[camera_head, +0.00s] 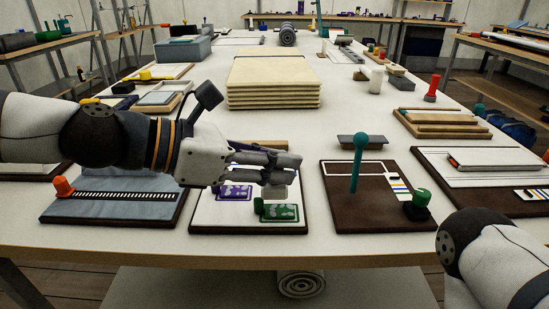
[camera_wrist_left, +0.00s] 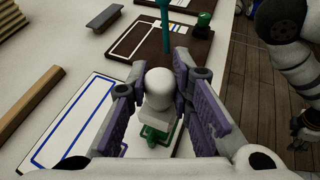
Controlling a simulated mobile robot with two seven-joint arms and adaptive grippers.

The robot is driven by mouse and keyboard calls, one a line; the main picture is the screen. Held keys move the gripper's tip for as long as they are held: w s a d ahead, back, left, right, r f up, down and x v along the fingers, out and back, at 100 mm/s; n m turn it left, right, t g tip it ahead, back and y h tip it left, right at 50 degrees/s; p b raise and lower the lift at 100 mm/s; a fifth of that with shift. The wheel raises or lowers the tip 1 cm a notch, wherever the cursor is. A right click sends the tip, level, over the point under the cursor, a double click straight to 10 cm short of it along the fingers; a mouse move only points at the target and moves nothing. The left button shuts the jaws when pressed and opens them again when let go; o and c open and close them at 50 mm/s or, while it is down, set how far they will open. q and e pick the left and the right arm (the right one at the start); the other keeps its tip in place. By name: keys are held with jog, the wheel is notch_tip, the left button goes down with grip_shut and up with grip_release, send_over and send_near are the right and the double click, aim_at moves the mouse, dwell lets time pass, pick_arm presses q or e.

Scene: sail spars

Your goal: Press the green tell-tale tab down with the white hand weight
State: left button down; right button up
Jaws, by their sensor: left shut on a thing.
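My left gripper (camera_head: 275,170) is shut on the white hand weight (camera_wrist_left: 160,90), a pale piece with a round knob on top. In the head view the weight's lower end (camera_head: 275,191) shows below the fingers. The green tell-tale tab (camera_head: 279,213) is at the front of a white-topped board, just under the weight. In the wrist view the green tab (camera_wrist_left: 150,136) is partly hidden by the weight. I cannot tell whether weight and tab touch. A dark, blurred end of my right arm (camera_wrist_left: 306,125) shows at the right edge of the wrist view; its jaws are unclear.
A purple tab (camera_head: 235,191) lies behind the green one on the same board. To the right, a brown board (camera_head: 345,213) carries an upright teal rod (camera_head: 358,160) and a dark green knob (camera_head: 420,198). A stack of pale boards (camera_head: 275,85) stands behind.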

pick_arm(q)
jog(key=shift+f, duration=0.7)
pick_arm(e)
jog(key=shift+s+f, duration=0.2)
dwell(0.9)
pick_arm(q)
jog(key=shift+r, duration=0.1)
notch_tip(320, 180, up, 7)
jog(key=p, duration=0.3)
jog(key=shift+r+p, duration=0.15)
jog(key=shift+p, duration=0.2)
pick_arm(e)
jog(key=w+r+t, duration=0.1)
jog(key=w+r, duration=0.3)
jog(key=shift+w+r+t, duration=0.3)
jog(key=shift+w+r, duration=0.05)
